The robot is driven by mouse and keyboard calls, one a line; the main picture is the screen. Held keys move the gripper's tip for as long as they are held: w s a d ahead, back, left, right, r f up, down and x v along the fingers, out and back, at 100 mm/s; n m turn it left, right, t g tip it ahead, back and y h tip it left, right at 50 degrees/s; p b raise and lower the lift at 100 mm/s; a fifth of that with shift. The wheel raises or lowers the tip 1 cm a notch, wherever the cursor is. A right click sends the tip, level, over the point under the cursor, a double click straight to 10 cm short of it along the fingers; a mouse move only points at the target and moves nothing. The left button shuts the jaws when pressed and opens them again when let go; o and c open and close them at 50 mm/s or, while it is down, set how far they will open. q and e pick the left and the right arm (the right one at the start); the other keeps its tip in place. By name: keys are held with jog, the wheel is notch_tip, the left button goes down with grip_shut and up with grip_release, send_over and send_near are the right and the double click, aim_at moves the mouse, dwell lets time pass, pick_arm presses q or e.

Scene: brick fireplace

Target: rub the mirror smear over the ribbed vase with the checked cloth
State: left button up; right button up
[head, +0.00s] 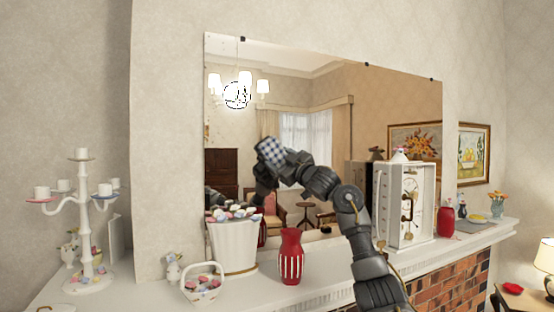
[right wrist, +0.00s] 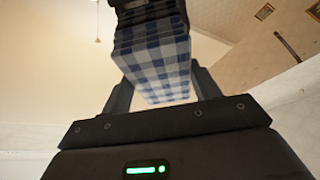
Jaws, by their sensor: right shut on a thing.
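My right gripper (head: 281,160) is shut on the blue-and-white checked cloth (head: 270,150), raised in front of the middle-left of the mirror (head: 330,120). The cloth also shows between the fingers in the right wrist view (right wrist: 155,65). The arm's dark reflection lies close to the cloth; I cannot tell if the cloth touches the glass. A red vase (head: 291,256) with white vertical ribs stands upright on the mantel, below the cloth and slightly right. I cannot make out a smear on the glass above it; the gripper and cloth cover part of that area. My left gripper is out of view.
On the mantel (head: 130,290) are a white candelabra (head: 82,215), a small basket (head: 203,284), a white ribbed bucket (head: 231,252) of colourful pieces, a white clock (head: 409,205) right of my arm and a plain red vase (head: 446,220). The bricks (head: 450,290) are below.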

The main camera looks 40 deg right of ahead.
jog(key=d, duration=0.1)
jog(key=s+d+p, duration=0.1)
jog(key=d, duration=0.1)
dwell(0.4)
jog(key=shift+w+a, duration=0.2)
jog(key=shift+a, duration=0.45)
jog(key=shift+w+a, duration=0.25)
jog(key=shift+a, duration=0.35)
jog(key=shift+w+a, duration=0.2)
jog(key=shift+a, duration=0.45)
jog(key=shift+a, duration=0.1)
jog(key=shift+w+a+f, duration=0.1)
jog(key=shift+w+a, duration=0.1)
jog(key=shift+a, duration=0.25)
jog(key=shift+w+a, duration=0.25)
jog(key=shift+a, duration=0.5)
jog(key=shift+w+a, duration=0.25)
jog(key=shift+a, duration=0.45)
